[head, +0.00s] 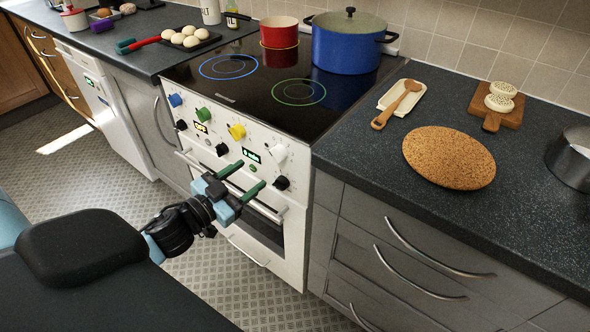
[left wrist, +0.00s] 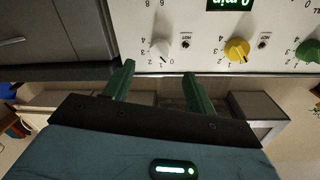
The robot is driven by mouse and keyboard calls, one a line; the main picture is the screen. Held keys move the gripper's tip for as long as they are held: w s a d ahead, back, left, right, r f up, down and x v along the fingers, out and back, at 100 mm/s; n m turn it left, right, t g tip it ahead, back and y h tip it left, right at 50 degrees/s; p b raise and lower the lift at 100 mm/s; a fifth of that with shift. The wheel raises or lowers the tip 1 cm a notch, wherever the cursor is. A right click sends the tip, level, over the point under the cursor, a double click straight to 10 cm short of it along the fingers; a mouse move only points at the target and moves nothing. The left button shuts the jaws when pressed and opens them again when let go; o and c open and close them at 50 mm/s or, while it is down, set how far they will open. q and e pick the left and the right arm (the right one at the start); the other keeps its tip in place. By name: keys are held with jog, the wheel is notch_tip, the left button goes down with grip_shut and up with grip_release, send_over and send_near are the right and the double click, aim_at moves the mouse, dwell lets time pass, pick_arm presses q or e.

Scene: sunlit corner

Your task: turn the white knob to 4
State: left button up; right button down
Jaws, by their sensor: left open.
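The white knob (head: 278,152) is on the right of the white oven's front panel, beside a small green display. In the left wrist view the white knob (left wrist: 160,47) shows with printed numbers around it, 4 among them; I cannot tell where its pointer stands. My left gripper (head: 248,176) is open and empty, its green fingers pointing at the panel, a little below and left of the knob. In the left wrist view the gripper's fingertips (left wrist: 158,70) stand either side of the knob's column in the picture, apart from it. My right gripper is not in view.
A yellow knob (head: 237,131), a green knob (head: 203,114) and a blue knob (head: 175,100) share the panel. Black knobs (head: 282,183) sit lower. An oven handle (head: 230,187) runs below. A blue pot (head: 346,45) and a red pot (head: 279,33) stand on the hob.

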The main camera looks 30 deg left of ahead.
aim_at(273, 157)
pick_arm(q)
jog(key=shift+w+d+r, duration=0.1)
jog(key=shift+w+d, duration=0.1)
jog(key=shift+w, duration=1.15)
jog(key=shift+w+d, duration=0.25)
jog(key=shift+w, duration=1.1)
jog(key=shift+w+d+r, duration=0.1)
jog(key=shift+w+d, duration=0.1)
jog(key=shift+w, duration=1.15)
jog(key=shift+c, duration=0.2)
jog(key=c, duration=0.9)
jog(key=shift+p, duration=0.35)
